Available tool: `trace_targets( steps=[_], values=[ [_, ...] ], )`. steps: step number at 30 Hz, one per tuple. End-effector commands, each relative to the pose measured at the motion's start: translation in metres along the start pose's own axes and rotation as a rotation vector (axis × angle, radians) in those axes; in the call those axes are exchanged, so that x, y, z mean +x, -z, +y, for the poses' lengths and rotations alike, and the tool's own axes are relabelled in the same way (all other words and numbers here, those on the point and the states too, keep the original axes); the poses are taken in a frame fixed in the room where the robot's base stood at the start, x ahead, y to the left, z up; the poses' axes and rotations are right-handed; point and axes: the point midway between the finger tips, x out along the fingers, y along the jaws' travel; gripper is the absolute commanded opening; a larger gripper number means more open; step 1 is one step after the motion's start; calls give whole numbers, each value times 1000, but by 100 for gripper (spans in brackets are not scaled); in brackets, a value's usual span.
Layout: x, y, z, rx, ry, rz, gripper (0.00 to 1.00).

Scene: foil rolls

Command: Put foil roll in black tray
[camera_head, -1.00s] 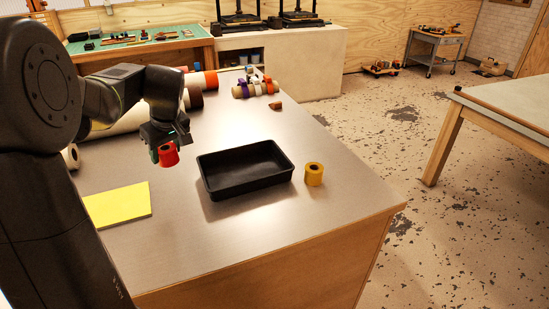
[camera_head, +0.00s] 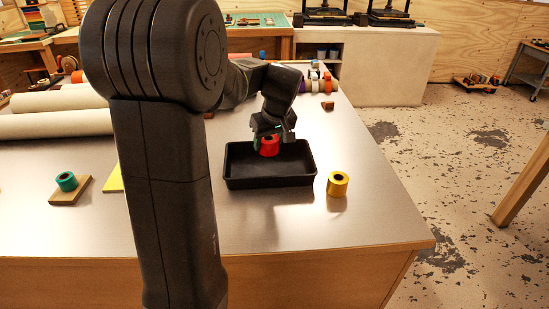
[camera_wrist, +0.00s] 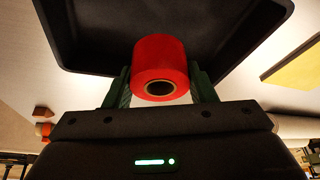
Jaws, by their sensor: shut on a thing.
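My gripper (camera_head: 270,138) is shut on a red foil roll (camera_head: 269,147). In the head view the roll appears over the back part of the black tray (camera_head: 270,183). In the wrist view the red roll (camera_wrist: 160,64) sits between the two green fingers, with the tray (camera_wrist: 90,73) beyond it. The tray looks empty apart from this overlap. I cannot tell whether the roll touches the tray floor.
A yellow roll (camera_head: 338,184) stands just right of the tray. A teal roll (camera_head: 66,181) sits on a wooden block (camera_head: 70,196) at the left. Long pale rolls (camera_head: 60,124) lie at the back left. Several coloured rolls (camera_head: 313,80) stand at the far edge.

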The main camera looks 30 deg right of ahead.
Motion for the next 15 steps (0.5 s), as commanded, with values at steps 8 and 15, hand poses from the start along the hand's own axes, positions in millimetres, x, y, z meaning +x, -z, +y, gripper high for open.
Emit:
trace_targets(
  steps=[8,15],
  values=[
    [28,-12,0,0,0,-1,26],
    [57,-24,0,1,1,-2,26]
  ],
)
